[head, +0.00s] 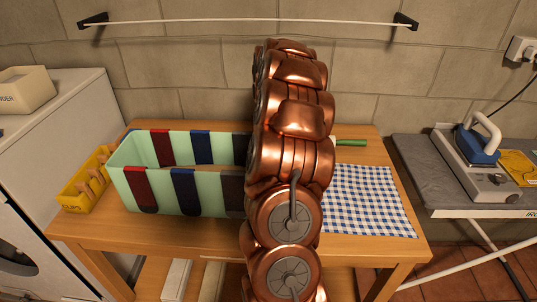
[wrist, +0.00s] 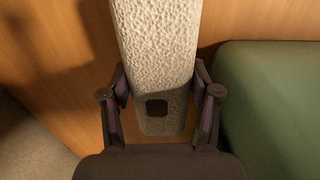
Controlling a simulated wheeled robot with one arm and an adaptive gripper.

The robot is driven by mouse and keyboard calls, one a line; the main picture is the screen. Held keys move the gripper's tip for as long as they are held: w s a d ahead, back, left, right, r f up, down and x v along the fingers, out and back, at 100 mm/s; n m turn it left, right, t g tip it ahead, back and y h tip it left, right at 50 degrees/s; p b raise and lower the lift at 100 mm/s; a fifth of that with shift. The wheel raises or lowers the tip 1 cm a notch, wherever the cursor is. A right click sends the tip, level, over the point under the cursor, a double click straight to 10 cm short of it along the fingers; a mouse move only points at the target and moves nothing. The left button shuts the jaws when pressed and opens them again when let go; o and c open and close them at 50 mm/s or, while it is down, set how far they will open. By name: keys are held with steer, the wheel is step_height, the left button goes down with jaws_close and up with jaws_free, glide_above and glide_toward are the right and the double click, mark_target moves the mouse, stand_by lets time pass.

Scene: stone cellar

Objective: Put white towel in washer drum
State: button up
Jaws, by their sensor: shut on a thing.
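In the wrist view my gripper (wrist: 158,92) has one finger on each side of a white, rough-textured towel (wrist: 155,40) with a small dark square patch near its lower end. It is shut on the towel, which runs up out of the top of the picture. In the head view my gripper and the towel are hidden behind my copper arm. A white machine, apparently the washer (head: 55,140), stands at the left edge. Part of its dark round door (head: 14,262) shows at the lower left; the drum inside is not visible.
A wooden table (head: 150,232) holds a mint-green bin (head: 217,200) with coloured strips over its rim, a yellow peg basket (head: 80,197) and a blue checked cloth (head: 368,200). An ironing board (head: 420,170) with an iron (head: 478,143) stands right. A rail (head: 250,19) crosses the wall.

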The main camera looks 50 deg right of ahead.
steer(key=shift+f, duration=0.75)
steer(key=shift+f, duration=0.2)
steer(key=o, duration=1.2)
steer(key=shift+r, duration=0.15)
step_height(320, 180, up, 12)
steer(key=shift+f+b, duration=0.15)
steer(key=shift+b, duration=0.8)
steer(key=shift+o, duration=0.4)
step_height(320, 180, up, 2)
steer(key=p, duration=0.3)
steer(key=shift+d, duration=0.1)
